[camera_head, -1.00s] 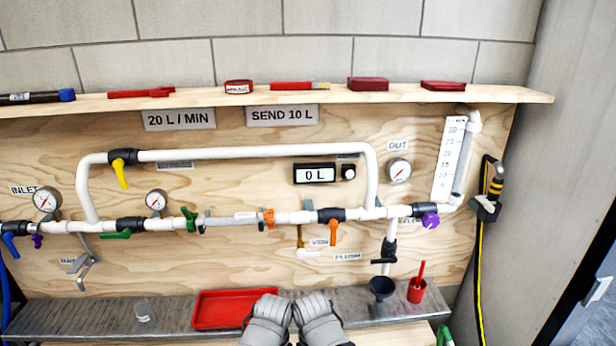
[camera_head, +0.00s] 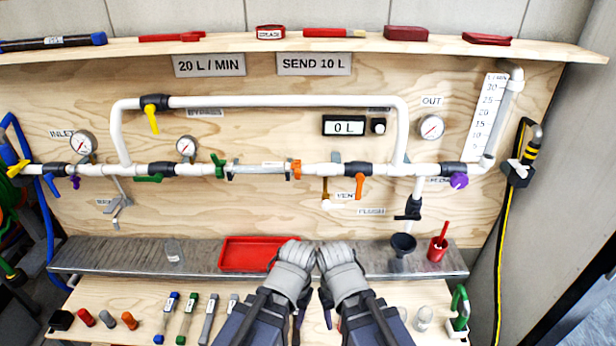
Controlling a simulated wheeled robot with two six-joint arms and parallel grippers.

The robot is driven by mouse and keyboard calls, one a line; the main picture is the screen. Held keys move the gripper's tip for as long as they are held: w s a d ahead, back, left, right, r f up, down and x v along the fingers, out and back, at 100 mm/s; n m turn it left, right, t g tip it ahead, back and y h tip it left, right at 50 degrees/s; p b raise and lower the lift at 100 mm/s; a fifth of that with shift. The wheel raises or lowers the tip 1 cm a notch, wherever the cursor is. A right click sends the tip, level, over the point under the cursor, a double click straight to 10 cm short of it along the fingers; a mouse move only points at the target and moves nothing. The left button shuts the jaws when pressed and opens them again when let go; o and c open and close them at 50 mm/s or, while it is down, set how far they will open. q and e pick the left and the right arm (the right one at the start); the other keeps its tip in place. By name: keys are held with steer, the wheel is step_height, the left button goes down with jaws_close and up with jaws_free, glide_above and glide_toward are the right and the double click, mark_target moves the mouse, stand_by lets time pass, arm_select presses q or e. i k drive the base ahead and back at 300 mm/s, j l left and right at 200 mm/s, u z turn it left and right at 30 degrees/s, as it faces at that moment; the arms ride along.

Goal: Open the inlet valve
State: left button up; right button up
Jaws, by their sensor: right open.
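The inlet valve (camera_head: 52,184) has a blue handle hanging below the white pipe at the far left, just under the INLET label (camera_head: 61,134) and beside a round gauge (camera_head: 83,144). The handle slants down and to the right. My left gripper (camera_head: 291,262) and right gripper (camera_head: 340,264) are side by side at the bottom middle, in front of the grey ledge. Both are far to the right of the inlet valve and touch no valve. The right one is open and looks empty. The left one's fingers cannot be made out.
A yellow handle (camera_head: 18,168) and hoses are left of the inlet valve. A purple handle (camera_head: 75,183) and a green handle (camera_head: 149,179) are close on its right. A red tray (camera_head: 250,253) lies on the ledge. Tools lie on the lower bench (camera_head: 130,293).

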mark_target(49, 178)
steer(key=j+u, duration=0.2)
steer(key=j, duration=0.25)
steer(key=i+j+u, duration=0.25)
steer(key=j, duration=0.2)
steer(key=j+u, duration=0.2)
steer(key=j, duration=0.2)
steer(key=i+j+u, duration=0.2)
steer(key=j, duration=0.2)
steer(key=i+j+u, duration=0.2)
steer(key=j, duration=0.2)
